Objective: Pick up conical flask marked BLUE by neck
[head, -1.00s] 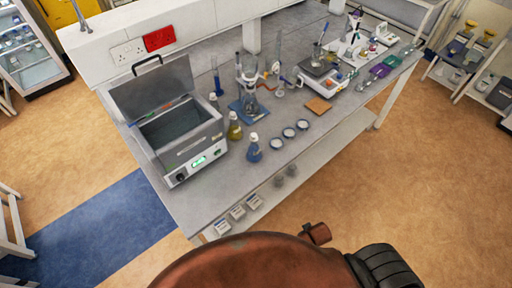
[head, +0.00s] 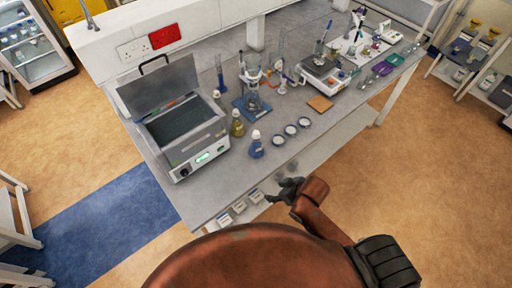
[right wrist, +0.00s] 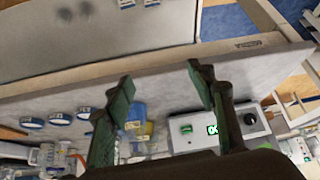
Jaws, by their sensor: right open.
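The conical flask with blue liquid (head: 257,149) stands upright near the front edge of the bench, to the right of the water bath; I cannot read its marking. My right gripper (head: 286,188) is below and to the right of it in the head view, apart from it, by the bench's front edge. In the right wrist view its two green-padded fingers (right wrist: 158,95) are spread with nothing between them. The blue flask (right wrist: 136,112) shows there behind the left finger, partly hidden. My left gripper is not in view.
A yellow flask (head: 237,127) stands just behind the blue one. The open-lidded water bath (head: 185,150) is to the left. Several small round dishes (head: 291,130) lie to the right, with a tripod setup (head: 253,90) behind. A shelf (head: 335,145) runs below the bench top.

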